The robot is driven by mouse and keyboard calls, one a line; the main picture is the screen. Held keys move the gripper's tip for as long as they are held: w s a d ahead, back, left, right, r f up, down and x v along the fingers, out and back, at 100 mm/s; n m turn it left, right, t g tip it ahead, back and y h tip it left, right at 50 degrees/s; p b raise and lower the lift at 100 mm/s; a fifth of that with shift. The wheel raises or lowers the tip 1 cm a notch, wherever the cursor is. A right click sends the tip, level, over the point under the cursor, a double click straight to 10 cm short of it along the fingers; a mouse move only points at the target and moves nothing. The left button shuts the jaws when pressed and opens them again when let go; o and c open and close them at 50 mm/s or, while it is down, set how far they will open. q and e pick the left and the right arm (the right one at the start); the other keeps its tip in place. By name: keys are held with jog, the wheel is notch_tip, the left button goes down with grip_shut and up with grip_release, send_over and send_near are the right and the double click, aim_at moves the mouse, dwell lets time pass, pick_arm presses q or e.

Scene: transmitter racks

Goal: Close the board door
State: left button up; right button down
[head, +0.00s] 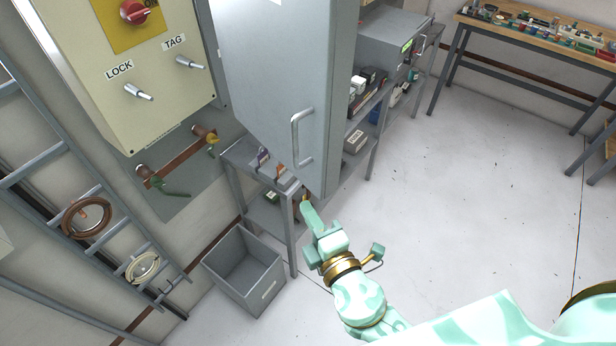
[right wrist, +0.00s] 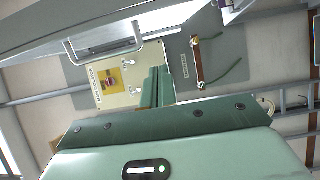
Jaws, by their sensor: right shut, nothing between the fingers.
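The board door (head: 275,85) is a tall grey panel that stands open, swung out from the wall to the right of a cream switch box. Its looped handle (head: 301,138) is on the face toward me. In the right wrist view the door (right wrist: 60,22) crosses the upper left, with the handle (right wrist: 105,48) below it. My right gripper (head: 309,208) is shut and empty, just below the door's lower corner. Its fingers (right wrist: 156,88) point toward the switch box in the wrist view. I cannot tell whether they touch the door. My left gripper is out of view.
The cream switch box (head: 135,70) has a red knob and LOCK and TAG levers. Below it are a copper bar (head: 175,160) and an open grey bin (head: 245,272). Loaded shelves (head: 375,110) stand behind the door. The floor to the right is clear.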

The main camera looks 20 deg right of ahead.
aim_at(310, 178)
jog(key=w+d, duration=0.1)
jog(key=w, duration=0.2)
jog(key=w+p, duration=0.1)
jog(key=w, duration=0.1)
jog(key=w+d+p, duration=0.1)
jog(key=w, duration=0.2)
jog(key=shift+w+d, duration=0.3)
jog(key=shift+w, duration=0.05)
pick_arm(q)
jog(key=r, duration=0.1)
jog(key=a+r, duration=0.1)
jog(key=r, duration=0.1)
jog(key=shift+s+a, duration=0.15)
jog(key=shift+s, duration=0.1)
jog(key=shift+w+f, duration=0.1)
